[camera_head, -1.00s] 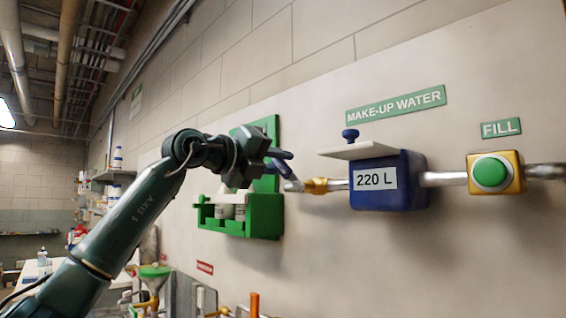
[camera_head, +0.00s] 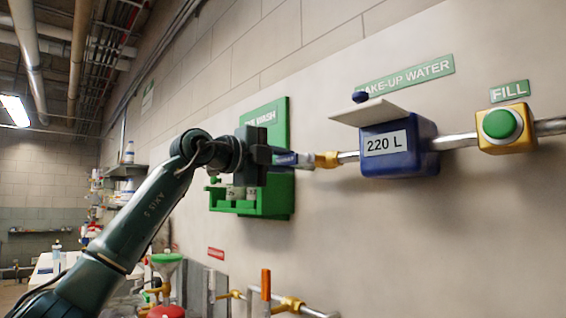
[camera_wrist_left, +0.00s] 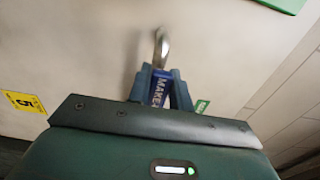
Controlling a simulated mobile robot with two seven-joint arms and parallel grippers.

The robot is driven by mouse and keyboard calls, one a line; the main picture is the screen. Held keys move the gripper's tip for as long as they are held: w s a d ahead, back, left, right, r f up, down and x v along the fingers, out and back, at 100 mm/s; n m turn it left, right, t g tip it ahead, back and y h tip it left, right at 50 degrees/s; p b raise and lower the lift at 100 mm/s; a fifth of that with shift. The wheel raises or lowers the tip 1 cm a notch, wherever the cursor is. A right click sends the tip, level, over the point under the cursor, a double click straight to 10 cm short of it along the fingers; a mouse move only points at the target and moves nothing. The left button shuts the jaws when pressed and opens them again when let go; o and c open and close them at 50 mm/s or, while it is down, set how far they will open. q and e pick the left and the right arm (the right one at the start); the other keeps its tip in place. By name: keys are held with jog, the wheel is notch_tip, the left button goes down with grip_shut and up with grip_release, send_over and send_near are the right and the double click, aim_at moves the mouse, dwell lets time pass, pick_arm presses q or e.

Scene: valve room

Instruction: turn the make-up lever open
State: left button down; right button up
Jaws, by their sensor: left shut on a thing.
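The make-up lever (camera_head: 304,161) is a blue handle at the left end of the make-up pipe, beside a brass fitting (camera_head: 327,160). In the head view it lies nearly in line with the pipe. My left gripper (camera_head: 283,157) comes in from the left and is shut on the lever. In the left wrist view, the lever (camera_wrist_left: 159,91), with white letters reading "MAKE", sits between both fingers (camera_wrist_left: 160,88), and a metal end shows beyond them. Parts of the lever are hidden by the fingers. My right gripper is not in view.
A blue 220 L box (camera_head: 398,150) with a pale plate on top is right of the fitting. A green FILL button (camera_head: 500,124) is farther right. A green eye wash holder (camera_head: 272,203) with bottles is behind and below my gripper. Pipes with an orange handle (camera_head: 266,283) are below.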

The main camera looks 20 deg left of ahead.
pick_arm(q)
jog(key=shift+f, duration=0.1)
dwell(0.4)
jog(key=c, duration=1.3)
grip_release()
jog(key=shift+o, duration=0.2)
jog(key=shift+a, duration=0.1)
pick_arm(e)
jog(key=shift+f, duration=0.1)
pick_arm(q)
jog(key=shift+s+a, duration=0.15)
jog(key=shift+s, duration=0.1)
jog(key=b+v, duration=0.2)
jog(key=v, duration=0.2)
jog(key=shift+s+a+f, duration=0.15)
jog(key=shift+s+a, duration=0.1)
jog(key=shift+s, duration=0.1)
jog(key=b, duration=0.2)
send_near(279, 163)
jog(key=shift+v, duration=1.3)
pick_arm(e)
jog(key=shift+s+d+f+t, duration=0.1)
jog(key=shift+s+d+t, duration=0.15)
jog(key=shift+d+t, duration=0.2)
pick_arm(q)
jog(key=shift+d, duration=0.1)
